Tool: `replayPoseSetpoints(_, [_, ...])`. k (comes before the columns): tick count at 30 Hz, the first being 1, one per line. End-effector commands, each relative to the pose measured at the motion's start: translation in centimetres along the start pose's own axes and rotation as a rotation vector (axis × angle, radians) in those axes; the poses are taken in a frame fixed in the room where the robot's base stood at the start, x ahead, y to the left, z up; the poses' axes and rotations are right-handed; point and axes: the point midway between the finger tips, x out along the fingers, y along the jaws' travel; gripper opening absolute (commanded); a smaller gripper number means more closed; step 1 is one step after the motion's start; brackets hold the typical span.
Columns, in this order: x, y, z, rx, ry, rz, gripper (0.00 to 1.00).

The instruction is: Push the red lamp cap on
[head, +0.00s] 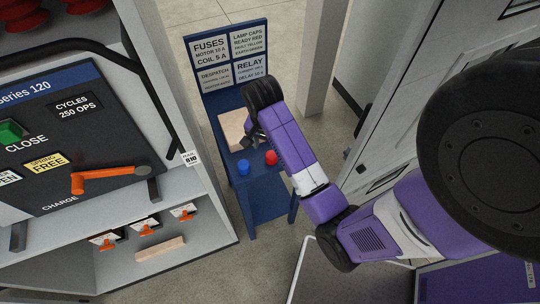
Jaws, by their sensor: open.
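The red lamp cap (271,157) is on the top of the blue stand (271,197), close to the underside of my arm. My gripper (251,138) is above the stand, up and left of the red cap; its dark fingers are partly hidden by my wrist. It is open, and I see nothing between the fingers, though they are small here. I cannot tell whether the red cap sits on a lamp or loose on the stand. A lamp itself is not clearly visible.
A blue cap (243,167) stands left of the red one. A pale block or box (232,130) lies behind them. A label board (230,58) rises at the stand's back. A switchgear cabinet (75,135) with an orange handle (95,177) is at left; grey cabinets (420,70) stand right.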

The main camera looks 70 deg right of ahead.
Motion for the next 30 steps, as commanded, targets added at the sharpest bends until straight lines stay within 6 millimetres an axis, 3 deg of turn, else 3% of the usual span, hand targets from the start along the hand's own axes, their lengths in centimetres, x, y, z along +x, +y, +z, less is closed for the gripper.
replayPoseSetpoints(14, [5.7, 0.4, -0.5, -0.001, -0.001, 0.0, 0.65])
replayPoseSetpoints(23, [6.2, 0.3, -0.5, -0.002, 0.001, -0.003, 0.65])
replayPoseSetpoints(30, [6.2, 0.3, -0.5, -0.002, 0.001, -0.003, 0.2])
